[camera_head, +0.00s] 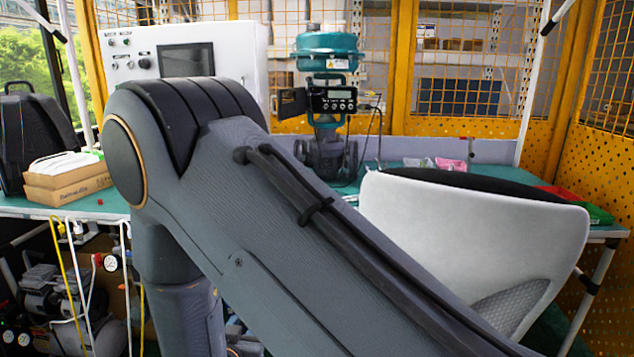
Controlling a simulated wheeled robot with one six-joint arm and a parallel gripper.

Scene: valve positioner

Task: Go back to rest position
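The valve positioner (335,99) is a dark box with a small screen and buttons. It is mounted on a valve with a teal round actuator (328,52) on top and a dark body (325,155) below. It stands upright at the back of the teal workbench. A dark cover or flap (292,103) stands out on its left side. My grey arm fills the middle of the view, bent at a large joint at left, and runs down to the lower right. My gripper is not in view. The arm hides part of the bench and the valve's base.
A white control panel (240,58) stands behind my arm. Cardboard boxes (68,182) and a black case (35,130) sit on the left of the teal workbench (105,205). A white-backed chair (465,240) blocks the right front. Yellow mesh fencing (470,60) closes the back.

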